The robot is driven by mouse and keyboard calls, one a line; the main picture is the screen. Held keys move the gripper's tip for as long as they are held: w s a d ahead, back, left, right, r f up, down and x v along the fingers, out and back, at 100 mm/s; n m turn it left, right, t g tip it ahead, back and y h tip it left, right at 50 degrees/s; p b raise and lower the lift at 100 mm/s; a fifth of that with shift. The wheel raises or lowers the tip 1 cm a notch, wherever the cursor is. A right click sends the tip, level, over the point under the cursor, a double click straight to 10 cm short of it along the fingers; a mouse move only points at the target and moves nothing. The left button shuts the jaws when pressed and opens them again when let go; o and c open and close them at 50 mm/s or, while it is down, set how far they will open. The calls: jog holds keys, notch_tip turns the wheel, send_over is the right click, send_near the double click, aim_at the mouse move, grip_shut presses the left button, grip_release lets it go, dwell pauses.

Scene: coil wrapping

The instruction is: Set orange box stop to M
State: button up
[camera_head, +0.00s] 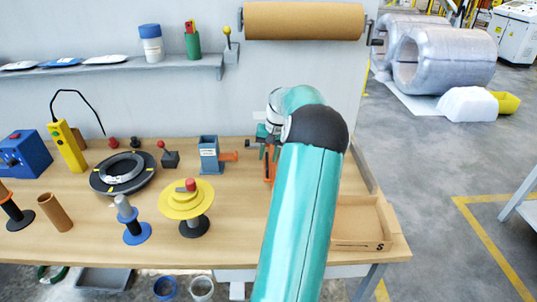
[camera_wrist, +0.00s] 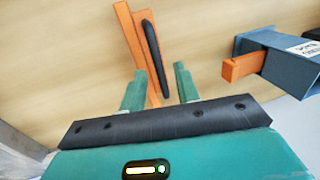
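An orange upright piece with a black strip (camera_wrist: 138,45) stands in front of my gripper (camera_wrist: 161,84) in the wrist view; its lower end reaches between the two teal fingers. The fingers are apart, with a gap to the right of the piece. In the head view the orange piece (camera_head: 269,168) shows beside my arm, partly hidden by it. A blue holder (camera_head: 209,155) with an orange bar (camera_head: 229,156) stands to the left; its bar also shows in the wrist view (camera_wrist: 243,67). A wooden tray (camera_head: 360,240) marked S is at the right; no M is readable.
A yellow stacked disc stand (camera_head: 183,205) and a black ring (camera_head: 102,185) stand on the table (camera_head: 90,240) to the left. A shelf (camera_head: 130,69) and a brown roll (camera_head: 305,20) are on the wall behind. My arm hides part of the tray.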

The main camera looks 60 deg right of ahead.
jog(key=shift+c, duration=0.2)
grip_shut()
jog(key=s+d, duration=0.5)
jog(key=s, duration=0.5)
jog(key=shift+o, duration=0.2)
grip_release()
notch_tip(320, 180, up, 14)
jog(key=s+d, duration=0.1)
jog(key=s, duration=0.1)
jog(key=shift+s+d+f, duration=0.15)
jog(key=shift+s+f, duration=0.05)
jog(key=shift+s, duration=0.05)
